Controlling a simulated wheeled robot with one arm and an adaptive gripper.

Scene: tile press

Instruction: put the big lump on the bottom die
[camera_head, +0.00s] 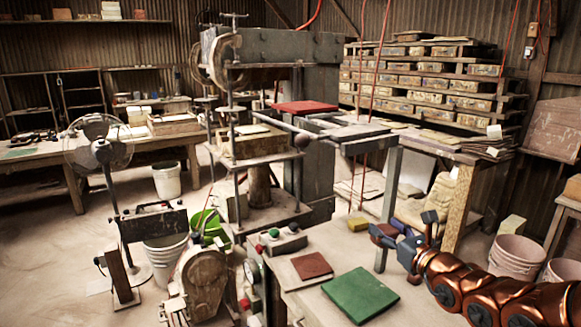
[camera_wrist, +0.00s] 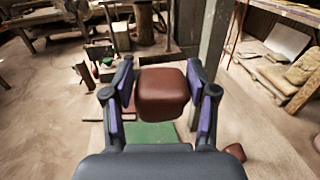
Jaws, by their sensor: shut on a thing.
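The big lump (camera_wrist: 163,92) is a reddish-brown, rounded block. In the wrist view it sits between the two fingers of my gripper (camera_wrist: 162,76), which is shut on it. In the head view my gripper (camera_head: 391,236) is at the right, above the front table, with part of the lump (camera_head: 378,230) showing at its tip. The press stands left of it and farther back. A pale tan block (camera_head: 252,146) sits inside the press frame; it looks like the bottom die, but I cannot be sure. My gripper and the lump are well apart from it.
A green mat (camera_head: 360,296) and a red-brown square (camera_head: 311,265) lie on the front table. A yellow block (camera_head: 357,224) is behind. A red plate (camera_head: 305,107) rests by the press's rails. A grey post (camera_head: 387,200) stands between my gripper and the press. A fan (camera_head: 98,145) is left.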

